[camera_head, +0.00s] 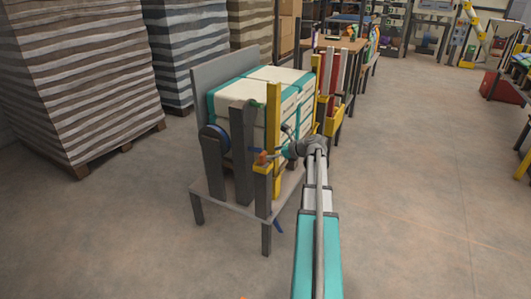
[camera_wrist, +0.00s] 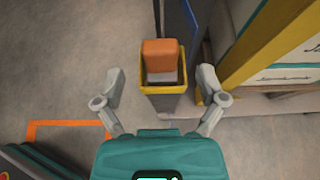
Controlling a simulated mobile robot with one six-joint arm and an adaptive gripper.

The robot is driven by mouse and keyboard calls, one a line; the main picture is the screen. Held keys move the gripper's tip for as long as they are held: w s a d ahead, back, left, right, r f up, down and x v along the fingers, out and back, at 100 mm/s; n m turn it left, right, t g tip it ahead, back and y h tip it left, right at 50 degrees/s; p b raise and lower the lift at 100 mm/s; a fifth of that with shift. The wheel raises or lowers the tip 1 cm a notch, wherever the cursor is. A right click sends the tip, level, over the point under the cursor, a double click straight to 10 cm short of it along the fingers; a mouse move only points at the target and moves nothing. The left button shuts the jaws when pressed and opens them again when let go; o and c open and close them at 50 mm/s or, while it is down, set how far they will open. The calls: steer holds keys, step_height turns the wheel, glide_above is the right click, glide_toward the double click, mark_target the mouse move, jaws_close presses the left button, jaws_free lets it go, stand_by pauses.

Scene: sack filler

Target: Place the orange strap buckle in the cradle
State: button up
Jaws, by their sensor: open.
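The orange strap buckle (camera_wrist: 160,53) is a blocky piece within the yellow rim of the cradle (camera_wrist: 163,88), toward its far side in the wrist view. In the head view the buckle (camera_head: 262,157) stands up above the yellow cradle (camera_head: 263,169) on a grey post. I cannot tell how deep it sits. My gripper (camera_wrist: 159,76) is open, its two grey fingers spread to the left and right of the cradle, with nothing between them visibly gripped. In the head view my gripper (camera_head: 276,155) is small, close beside the buckle.
A bench (camera_head: 229,200) carries white sacks with teal straps (camera_head: 247,93). A yellow upright (camera_head: 273,125) and a blue reel (camera_head: 214,139) stand close to the cradle. Striped pallet stacks (camera_head: 75,75) are at the left.

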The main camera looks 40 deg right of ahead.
steer(key=p+v, duration=0.2)
steer(key=v, duration=0.5)
stand_by(0.7)
steer(key=w+a+f+n+g, duration=0.1)
steer(key=a+f+n+g, duration=0.45)
steer(key=a, duration=0.85)
steer(key=w+a+f+n+g, duration=0.1)
steer(key=w+a+n+g, duration=0.1)
steer(key=a+n, duration=0.9)
steer(key=s+a+f+n+g+h, duration=0.1)
steer(key=s+a+n, duration=0.2)
steer(key=a+n, duration=0.2)
steer(key=s+a+f+n+g+h, duration=0.1)
steer(key=a+n, duration=0.4)
steer(key=a, duration=0.5)
steer(key=s+a+f+n+g+h, duration=0.2)
steer(key=s+a+n, duration=0.3)
steer(key=a, duration=0.3)
steer(key=shift+s+h, duration=0.4)
steer(key=shift+h, duration=0.1)
